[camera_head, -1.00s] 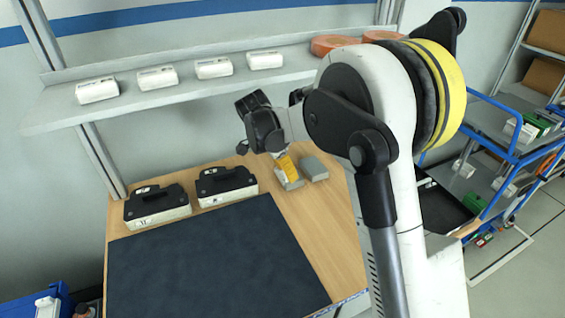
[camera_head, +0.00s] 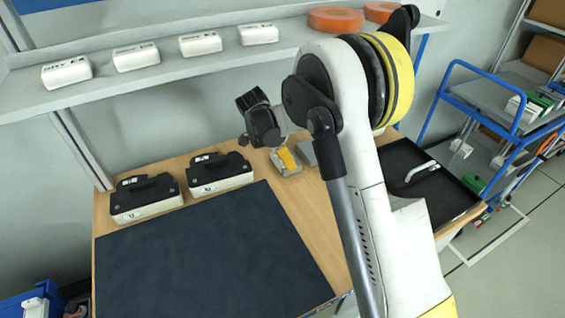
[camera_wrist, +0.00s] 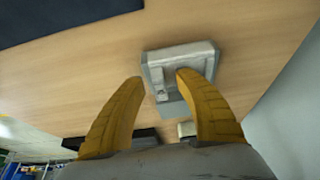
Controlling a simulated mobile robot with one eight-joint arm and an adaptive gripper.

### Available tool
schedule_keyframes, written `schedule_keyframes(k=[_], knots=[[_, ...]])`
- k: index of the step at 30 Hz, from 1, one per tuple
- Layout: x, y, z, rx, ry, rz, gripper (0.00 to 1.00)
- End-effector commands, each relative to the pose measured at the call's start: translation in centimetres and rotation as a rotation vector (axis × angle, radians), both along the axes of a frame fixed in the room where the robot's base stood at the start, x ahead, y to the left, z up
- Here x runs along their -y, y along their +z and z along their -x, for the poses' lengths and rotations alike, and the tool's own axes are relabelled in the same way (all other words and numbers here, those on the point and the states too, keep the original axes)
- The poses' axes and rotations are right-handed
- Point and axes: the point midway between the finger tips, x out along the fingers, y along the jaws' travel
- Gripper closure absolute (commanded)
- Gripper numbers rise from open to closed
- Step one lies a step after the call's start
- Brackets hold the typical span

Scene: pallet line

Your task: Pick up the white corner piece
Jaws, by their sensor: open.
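The pale grey-white piece below my gripper (camera_head: 285,159), which I take to be the white corner piece (camera_head: 290,171), lies on the wooden table and is partly hidden by a yellow finger. In the wrist view the piece (camera_wrist: 165,57) has a stepped shape and lies just beyond the fingertips. My gripper (camera_wrist: 160,76) is open there; its right finger overlaps the piece in the picture, and its left finger is to the left of it. I cannot tell whether either finger touches it.
A grey block (camera_head: 307,153) lies close to the piece, partly behind my arm. Two black-topped devices (camera_head: 145,198) (camera_head: 219,173) stand left along the back edge. A dark mat (camera_head: 210,255) covers the front; a black tray (camera_head: 405,152) is right. A shelf (camera_head: 25,100) overhangs behind.

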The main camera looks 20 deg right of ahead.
Motion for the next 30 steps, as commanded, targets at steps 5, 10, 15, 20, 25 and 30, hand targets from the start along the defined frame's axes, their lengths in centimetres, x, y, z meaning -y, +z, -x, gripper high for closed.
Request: schedule_keyframes(k=[5,10,15,20,25,30], knots=[[0.0,0.1,0.0,0.000,0.000,0.000,0.65],[0.0,0.1,0.0,0.000,0.000,0.000,1.00],[0.0,0.1,0.0,0.000,0.000,0.000,1.00],[0.0,0.1,0.0,0.000,0.000,-0.001,1.00],[0.0,0.6,0.0,0.000,0.000,0.000,1.00],[0.0,2.4,0.0,0.000,0.000,0.000,1.00]])
